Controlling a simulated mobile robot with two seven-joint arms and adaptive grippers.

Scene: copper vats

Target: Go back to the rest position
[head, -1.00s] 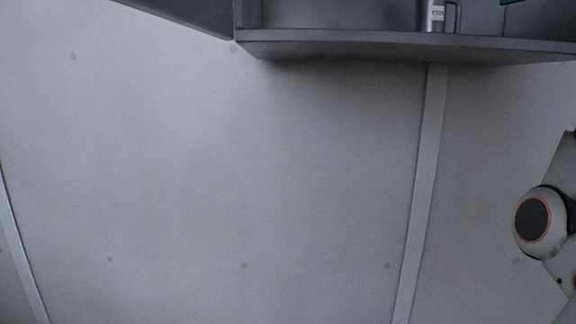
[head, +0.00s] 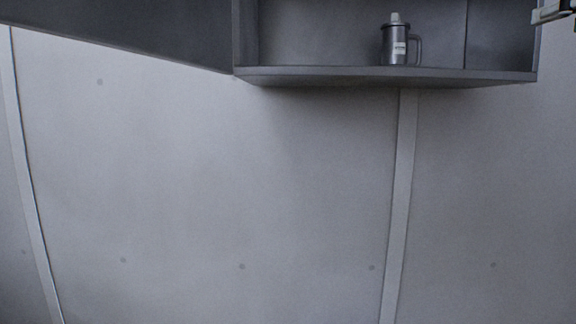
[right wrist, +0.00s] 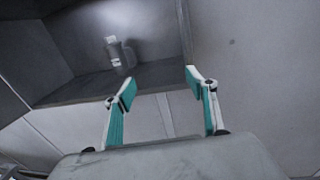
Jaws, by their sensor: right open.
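My right gripper (right wrist: 160,92) is open and empty in the right wrist view, its two teal-lined fingers spread apart. In the head view only a small part of what looks like my right arm or gripper shows at the top right edge. A dark grey mug with a handle and lid (head: 395,45) stands upright on the shelf of an open wall cabinet (head: 330,76). The mug also shows in the right wrist view (right wrist: 122,58), beyond the fingers and apart from them. My left gripper is not in view.
The cabinet's open door (head: 130,38) extends to the left at the top of the head view. Below the cabinet is a plain grey panelled wall (head: 220,190) with vertical strips. No loose objects show in front of it.

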